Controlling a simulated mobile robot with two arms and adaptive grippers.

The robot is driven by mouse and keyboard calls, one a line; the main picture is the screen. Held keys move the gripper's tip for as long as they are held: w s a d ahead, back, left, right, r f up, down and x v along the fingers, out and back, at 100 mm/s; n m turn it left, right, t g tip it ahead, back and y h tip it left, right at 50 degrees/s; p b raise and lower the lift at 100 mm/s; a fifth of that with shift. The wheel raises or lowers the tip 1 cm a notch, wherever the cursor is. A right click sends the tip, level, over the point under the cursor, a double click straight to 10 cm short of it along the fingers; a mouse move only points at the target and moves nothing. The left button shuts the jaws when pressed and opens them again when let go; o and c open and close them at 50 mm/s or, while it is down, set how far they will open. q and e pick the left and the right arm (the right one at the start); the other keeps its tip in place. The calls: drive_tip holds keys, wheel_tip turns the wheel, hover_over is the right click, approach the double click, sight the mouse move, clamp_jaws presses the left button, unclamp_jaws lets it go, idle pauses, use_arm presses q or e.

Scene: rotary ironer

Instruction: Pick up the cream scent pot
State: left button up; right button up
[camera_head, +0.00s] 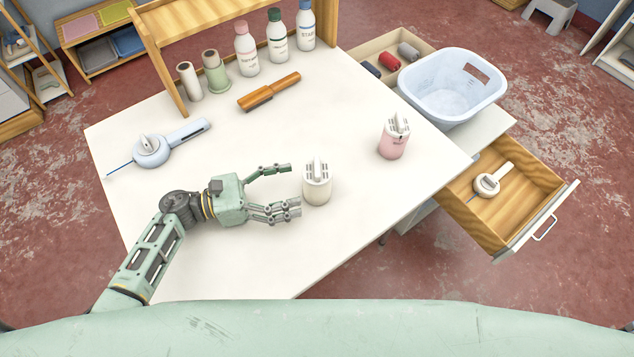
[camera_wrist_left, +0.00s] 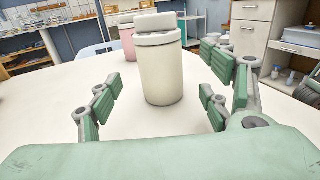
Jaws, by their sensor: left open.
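The cream scent pot (camera_head: 317,188) stands upright on the white table, right at the front of my left gripper. It has a slotted light top with a raised grip. My left gripper (camera_head: 286,190) is open, its fingers pointing right toward the pot. In the left wrist view the cream pot (camera_wrist_left: 161,72) stands ahead, between the open fingers of the left gripper (camera_wrist_left: 160,108) and a little beyond them. No finger visibly touches it. My right gripper is not in view.
A pink pot (camera_head: 393,140) stands to the right on the white table (camera_head: 230,262). A blue-handled tool (camera_head: 155,150) lies left. A brush (camera_head: 269,92) and several bottles (camera_head: 278,40) are at the back. An open drawer (camera_head: 536,187) and a blue tub (camera_head: 452,88) are at the right.

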sight(317, 181)
use_arm(q)
drive_tip(key=x, duration=0.7)
drive_tip(key=shift+d+r, duration=0.15)
drive_tip(key=c, duration=1.3)
